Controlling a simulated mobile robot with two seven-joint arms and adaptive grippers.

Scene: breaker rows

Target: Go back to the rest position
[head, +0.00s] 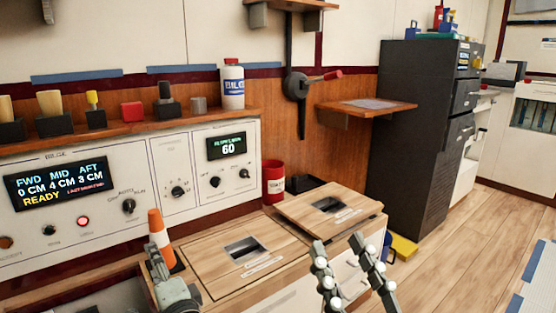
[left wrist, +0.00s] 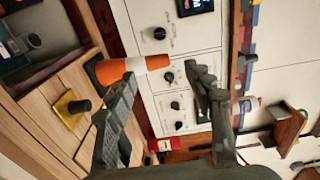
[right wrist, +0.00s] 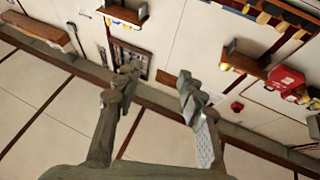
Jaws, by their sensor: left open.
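My left gripper (head: 160,258) is low at the left of the head view, in front of the orange and white cone (head: 160,240). In the left wrist view its two fingers (left wrist: 160,74) are spread, with nothing held. The cone (left wrist: 128,67) shows behind them there; whether a finger touches it I cannot tell. My right gripper (head: 338,246) stands at the bottom centre of the head view, in front of the wooden-topped cabinet. Its fingers are apart and empty, and the right wrist view shows a clear gap between them (right wrist: 157,76).
The control panel (head: 80,195) is at the left, below a shelf (head: 130,125) with several items. The wooden counter (head: 215,275) has a raised hatch lid (head: 305,218). A red can (head: 274,180) stands behind. A dark cabinet (head: 410,135) is at the right; floor (head: 460,240) beside it is open.

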